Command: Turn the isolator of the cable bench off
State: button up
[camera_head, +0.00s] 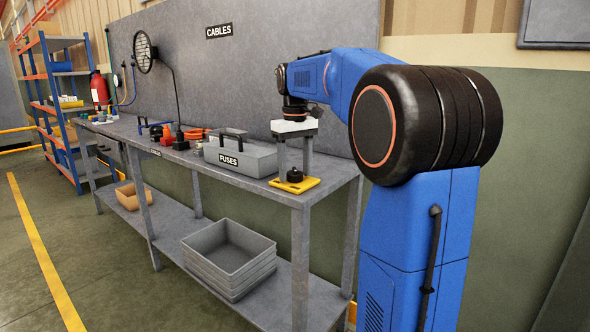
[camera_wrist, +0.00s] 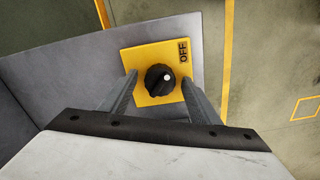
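The isolator is a yellow plate (camera_head: 310,183) with a black round knob (camera_head: 294,175) on the near right end of the bench top. In the wrist view the plate (camera_wrist: 147,58) carries a dark OFF label (camera_wrist: 183,50) at its upper right. The knob (camera_wrist: 156,84) has a white mark right of its middle, pointing roughly toward the right and slightly up. My gripper (camera_head: 295,172) points straight down over the plate. It is open, with one finger on each side of the knob and a gap visible on both sides (camera_wrist: 159,82).
A grey FUSES box (camera_head: 240,157) stands left of the isolator on the grey bench (camera_head: 330,174). Tools and cables lie farther along. A wall panel marked CABLES (camera_head: 260,60) rises behind. Grey crates (camera_head: 228,250) sit on the lower shelf. The floor in front is clear.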

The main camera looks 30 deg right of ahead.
aim_at(295, 169)
jog(key=shift+r, duration=0.1)
notch_tip(295, 169, up, 17)
jog(key=shift+r, duration=0.15)
dwell(0.5)
dwell(0.4)
jog(key=s+a+f+t, duration=0.1)
jog(key=s+a+f, duration=0.4)
jog(key=s+f, duration=0.5)
jog(key=s+a+f+t, duration=0.2)
jog(key=s+a+f, duration=0.3)
jog(key=s+f, duration=0.5)
jog(key=s+a+f+t, duration=0.1)
jog(key=s+a+f, duration=0.4)
jog(key=s+f, duration=0.5)
notch_tip(295, 169, down, 6)
jog(key=shift+a+f+t, duration=0.25)
jog(key=shift+a+t, duration=0.15)
jog(key=shift+s, duration=0.1)
